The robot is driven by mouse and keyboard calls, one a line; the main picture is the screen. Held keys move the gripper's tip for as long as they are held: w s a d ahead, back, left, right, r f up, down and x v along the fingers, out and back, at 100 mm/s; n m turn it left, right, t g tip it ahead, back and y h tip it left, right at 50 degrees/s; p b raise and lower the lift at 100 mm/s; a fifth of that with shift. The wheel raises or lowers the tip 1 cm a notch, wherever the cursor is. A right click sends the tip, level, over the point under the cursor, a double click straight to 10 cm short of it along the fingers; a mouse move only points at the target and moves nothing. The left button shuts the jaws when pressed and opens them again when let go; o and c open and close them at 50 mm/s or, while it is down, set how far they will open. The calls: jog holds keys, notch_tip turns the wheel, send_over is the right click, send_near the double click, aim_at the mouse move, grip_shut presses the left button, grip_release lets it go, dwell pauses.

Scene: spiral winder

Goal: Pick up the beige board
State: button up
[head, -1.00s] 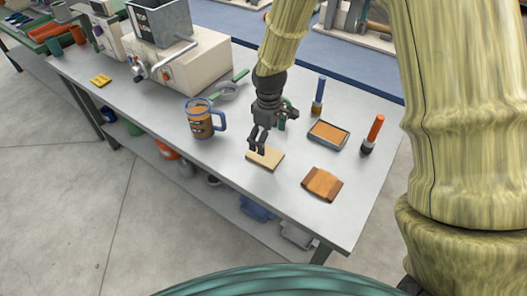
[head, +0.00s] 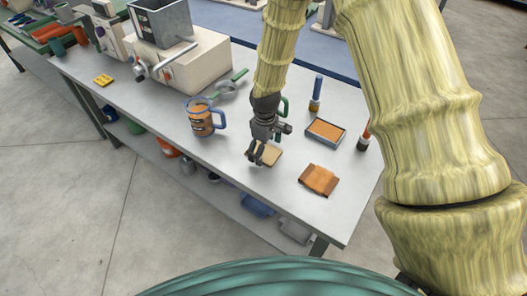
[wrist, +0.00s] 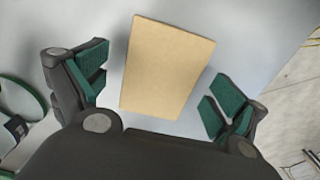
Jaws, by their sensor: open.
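The beige board (head: 270,153) lies flat on the grey workbench, near its front edge. In the wrist view the board (wrist: 167,68) sits between the two green-padded fingers, with a gap on each side. My gripper (head: 256,154) is over the board, open and empty, pointing down. In the wrist view my gripper (wrist: 158,92) spans the board's width. In the head view the gripper covers the board's left part. I cannot tell how far the fingertips are above the bench.
A brown folded piece (head: 318,179) lies to the right, near an orange-topped tray (head: 325,131) and upright brushes (head: 316,92). A beige machine (head: 185,68) stands at the back left.

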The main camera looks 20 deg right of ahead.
jog(key=shift+s+r, duration=0.15)
jog(key=shift+r, duration=0.05)
jog(key=shift+f, duration=0.15)
jog(key=c, duration=1.1)
